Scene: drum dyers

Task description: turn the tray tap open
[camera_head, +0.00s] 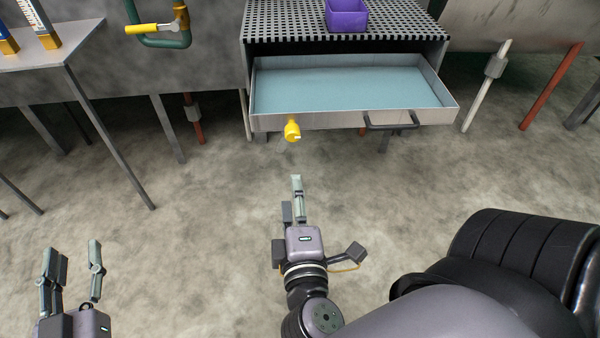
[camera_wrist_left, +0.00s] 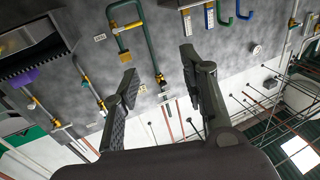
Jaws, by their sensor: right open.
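The tray tap (camera_head: 292,130) is a yellow knob on the front wall of the pulled-out metal tray (camera_head: 285,121), left of the tray's dark handle (camera_head: 391,126). The tray holds a flat, pale blue surface that looks like liquid. My right gripper (camera_head: 293,195) is open and empty, pointing at the tap from the near side, with a gap of bare floor showing between them in the picture. My left gripper (camera_head: 74,260) is open and empty at the lower left, far from the tap. Its spread fingers also show in the left wrist view (camera_wrist_left: 160,82).
A purple bin (camera_head: 346,15) sits on the perforated grate (camera_head: 290,20) above the tray. A green pipe with a yellow lever (camera_head: 148,29) is at the upper left. A metal table (camera_head: 75,38) stands at the left. The concrete floor (camera_head: 200,215) before the tray is clear.

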